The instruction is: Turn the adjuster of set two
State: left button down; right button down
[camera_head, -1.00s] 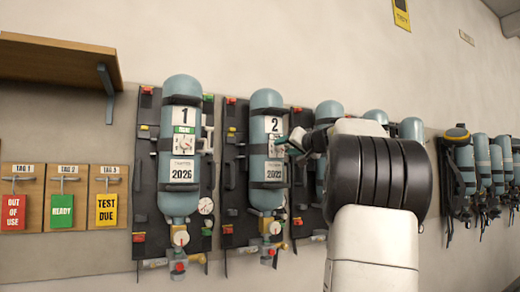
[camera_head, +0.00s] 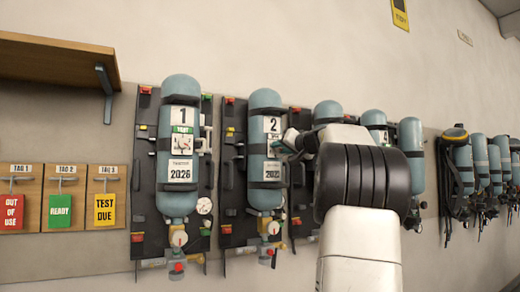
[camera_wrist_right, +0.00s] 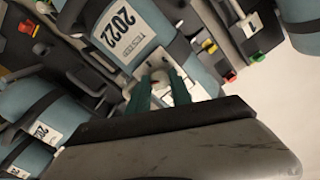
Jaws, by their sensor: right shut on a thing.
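Set two (camera_head: 265,100) is a blue-grey cylinder with a "2" label, strapped upright on a dark back plate. Its adjuster sits on the white front plate between the "2" and the date label, largely hidden by my fingers in the head view. In the right wrist view the pale adjuster (camera_wrist_right: 160,76) shows between the two teal fingertips, beside the "2022" label (camera_wrist_right: 124,24). My right gripper (camera_head: 287,144) reaches in from the right and is shut on the adjuster. My left gripper is out of view.
Set one (camera_head: 180,93) hangs close on the left, with its own dial plate and gauges. More cylinders (camera_head: 327,112) stand to the right, partly behind my arm. Tags on hooks (camera_head: 60,208) and a wooden shelf (camera_head: 55,58) are at the far left.

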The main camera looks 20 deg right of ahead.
jog(key=m, duration=1.1)
jog(key=shift+d+f, duration=0.1)
jog(key=shift+f, duration=0.05)
jog(key=shift+m, duration=0.4)
dwell(0.4)
jog(key=c, duration=1.1)
grip_release()
jog(key=shift+c, duration=0.2)
jog(key=s, duration=0.7)
jog(key=shift+s+d, duration=0.35)
jog(key=shift+s, duration=0.05)
